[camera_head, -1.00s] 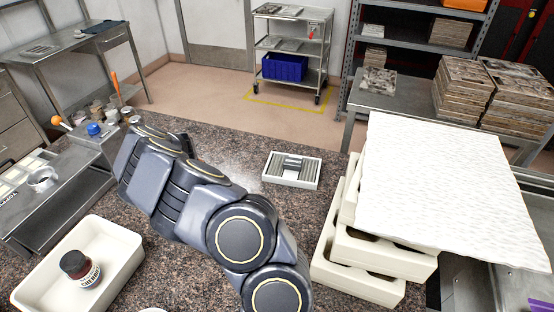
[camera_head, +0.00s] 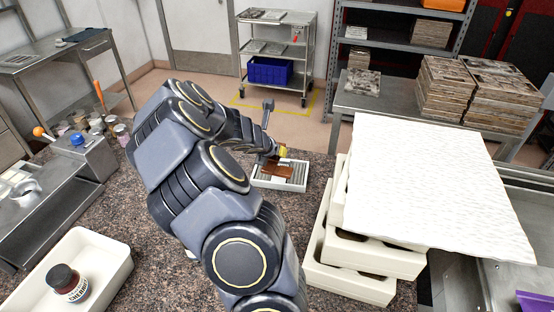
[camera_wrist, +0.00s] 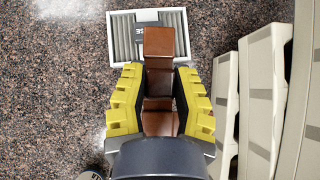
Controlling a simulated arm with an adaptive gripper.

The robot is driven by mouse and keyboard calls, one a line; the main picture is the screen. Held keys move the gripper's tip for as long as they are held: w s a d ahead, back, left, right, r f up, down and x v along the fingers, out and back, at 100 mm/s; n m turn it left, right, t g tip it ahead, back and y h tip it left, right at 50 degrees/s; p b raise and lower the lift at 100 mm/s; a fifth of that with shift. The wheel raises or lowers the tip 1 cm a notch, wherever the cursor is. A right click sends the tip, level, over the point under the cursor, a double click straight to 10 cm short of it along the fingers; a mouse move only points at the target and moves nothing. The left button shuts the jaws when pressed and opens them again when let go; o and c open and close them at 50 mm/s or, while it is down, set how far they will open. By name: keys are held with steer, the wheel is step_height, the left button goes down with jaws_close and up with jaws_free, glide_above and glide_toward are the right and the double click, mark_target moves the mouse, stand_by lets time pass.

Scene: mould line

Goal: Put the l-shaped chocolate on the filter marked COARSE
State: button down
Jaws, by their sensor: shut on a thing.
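The brown chocolate (camera_wrist: 160,85) is blocky, with its far end reaching over the near edge of the filter in the wrist view. It also shows in the head view (camera_head: 277,172) in front of the filter's slats. My gripper (camera_wrist: 159,72) has yellow ridged pads and is shut on the chocolate, one pad on each side. The filter (camera_wrist: 121,40) is a white-framed tray with grey slats. Its dark label is partly covered by the chocolate; only the last letters, "SE", show. I cannot tell whether the chocolate touches the filter.
Stacked cream trays (camera_head: 350,278) with a white textured sheet (camera_head: 425,180) on top stand right of the filter. A cream bin (camera_head: 110,262) holding a dark jar (camera_head: 66,282) is at front left. The speckled counter (camera_wrist: 60,80) is clear left of the filter.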

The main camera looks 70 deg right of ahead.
steer(key=w+d+f, duration=0.1)
steer(key=d+f, duration=0.1)
steer(key=d, duration=0.1)
steer(key=w+d+f, duration=0.1)
steer(key=d+f, duration=0.2)
steer(key=w+d+f, duration=0.1)
steer(key=d+f, duration=0.1)
steer(key=d, duration=0.2)
steer(key=shift+f, duration=0.25)
steer(key=shift+w+d+f, duration=0.1)
steer(key=shift+d+f, duration=0.35)
steer(key=shift+f, duration=0.1)
steer(key=shift+d+f, duration=0.15)
steer(key=shift+f, duration=1.55)
steer(key=c, duration=0.9)
jaws_free()
steer(key=shift+f, duration=0.15)
